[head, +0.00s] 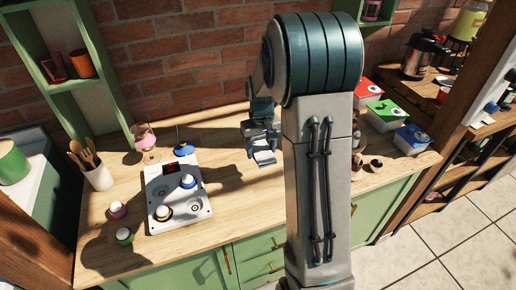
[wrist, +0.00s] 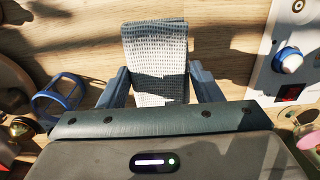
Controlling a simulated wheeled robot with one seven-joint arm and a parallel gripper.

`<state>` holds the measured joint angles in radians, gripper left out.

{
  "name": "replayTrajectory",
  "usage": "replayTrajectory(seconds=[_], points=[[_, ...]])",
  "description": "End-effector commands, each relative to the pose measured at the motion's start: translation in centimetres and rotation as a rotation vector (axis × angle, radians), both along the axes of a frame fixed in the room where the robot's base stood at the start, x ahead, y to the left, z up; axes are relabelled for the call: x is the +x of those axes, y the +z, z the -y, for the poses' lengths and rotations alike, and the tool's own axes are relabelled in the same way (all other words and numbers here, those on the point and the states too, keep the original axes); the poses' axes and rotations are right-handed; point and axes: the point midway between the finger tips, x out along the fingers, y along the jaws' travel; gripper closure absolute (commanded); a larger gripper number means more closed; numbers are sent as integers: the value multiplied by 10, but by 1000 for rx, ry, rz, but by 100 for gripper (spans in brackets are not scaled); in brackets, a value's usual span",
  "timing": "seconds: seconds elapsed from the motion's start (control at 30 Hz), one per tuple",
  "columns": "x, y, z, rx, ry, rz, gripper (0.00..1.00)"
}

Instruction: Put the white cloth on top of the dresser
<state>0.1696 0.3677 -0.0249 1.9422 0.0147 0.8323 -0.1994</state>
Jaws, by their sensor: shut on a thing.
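The white cloth (wrist: 157,45), a folded strip with a waffle texture, is between the fingers of my gripper (wrist: 158,82) in the wrist view. The gripper is shut on it, and the cloth's far end extends past the fingers over the wooden surface. In the head view my gripper (head: 262,150) is over the wooden top of the green dresser (head: 228,185), right of the white knobbed panel. The cloth is hard to make out there. I cannot tell whether the cloth touches the top.
The white panel (head: 180,220) with knobs stands left of my gripper, near a pink glass (head: 144,137) and a utensil cup (head: 98,178). Red, green and blue boxes (head: 385,115) stand at right. A blue-rimmed item (wrist: 60,98) is close at left in the wrist view.

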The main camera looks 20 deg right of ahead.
Motion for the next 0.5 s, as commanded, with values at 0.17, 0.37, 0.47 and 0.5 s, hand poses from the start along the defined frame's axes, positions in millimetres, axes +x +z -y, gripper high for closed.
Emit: replayTrajectory(seconds=[0.17, 0.37, 0.47, 0.5], points=[[-15, -14, -18, 2, 7, -5, 62], [-47, -41, -53, 1, 9, -6, 62], [-60, -54, -68, 1, 9, -5, 62], [-65, -58, -73, 1, 7, -4, 62]])
